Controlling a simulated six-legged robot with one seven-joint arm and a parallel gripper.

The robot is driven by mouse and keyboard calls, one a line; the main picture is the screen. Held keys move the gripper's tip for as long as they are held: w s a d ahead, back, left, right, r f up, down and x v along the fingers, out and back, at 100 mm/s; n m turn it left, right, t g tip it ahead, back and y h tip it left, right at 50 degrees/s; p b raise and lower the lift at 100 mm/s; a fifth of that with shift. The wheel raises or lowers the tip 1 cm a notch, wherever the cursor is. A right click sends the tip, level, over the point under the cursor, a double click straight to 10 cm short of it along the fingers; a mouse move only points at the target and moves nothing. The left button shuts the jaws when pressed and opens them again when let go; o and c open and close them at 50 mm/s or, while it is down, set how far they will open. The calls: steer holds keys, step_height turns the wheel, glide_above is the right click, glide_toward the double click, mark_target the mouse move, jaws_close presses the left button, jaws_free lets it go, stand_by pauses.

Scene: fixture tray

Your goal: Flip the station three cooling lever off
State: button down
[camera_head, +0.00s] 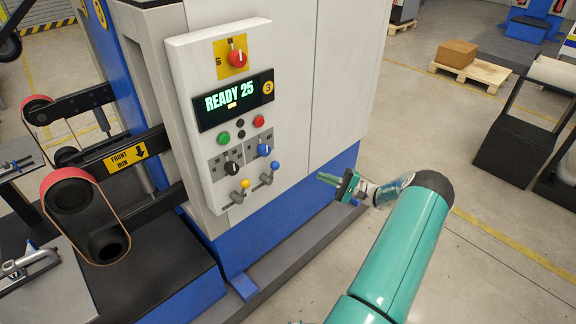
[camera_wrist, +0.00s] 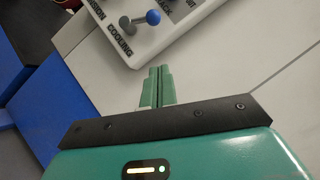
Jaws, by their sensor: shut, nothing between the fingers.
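The cooling lever (camera_head: 269,176) is at the lower right of the white control panel in the head view. It has a blue ball tip that sits up and to the right of its grey base. In the wrist view the lever (camera_wrist: 153,17) is at the top, above the printed word COOLING. A second lever with a yellow ball (camera_head: 244,184) stands to its left. My gripper (camera_head: 327,178) is shut and empty, to the right of the panel and apart from the lever. In the wrist view my fingertips (camera_wrist: 159,71) lie below the lever.
A belt machine (camera_head: 70,190) stands at the left. Open floor lies right of the cabinet.

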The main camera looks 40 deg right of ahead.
steer(key=s+a+x, duration=0.1)
steer(key=a+x, duration=0.1)
steer(key=x, duration=1)
steer(key=shift+a+r, duration=0.2)
steer(key=shift+r, duration=0.3)
